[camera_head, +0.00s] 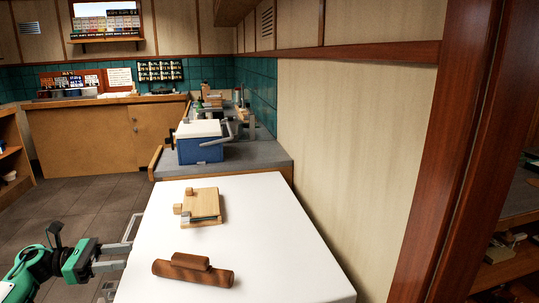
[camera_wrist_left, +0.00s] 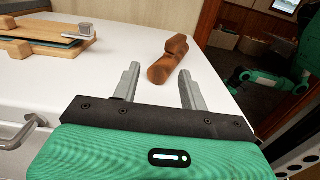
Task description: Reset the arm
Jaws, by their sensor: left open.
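My left gripper (camera_head: 124,246) comes in from the left, at the left edge of the white table (camera_head: 250,230). In the left wrist view the left gripper (camera_wrist_left: 160,84) has its two grey fingers wide apart with nothing between them. A dark brown wooden object (camera_head: 192,271), made of a long rounded piece with a shorter one on top, lies on the table to the right of the gripper. It also shows beyond the fingers in the left wrist view (camera_wrist_left: 166,62). My right gripper is not in view.
A light wooden board-like item (camera_head: 205,205) sits farther back on the table. A blue box with a white lid (camera_head: 200,144) stands on the grey counter (camera_head: 255,160) behind. A wall (camera_head: 345,150) borders the table's right side. The table's right half is clear.

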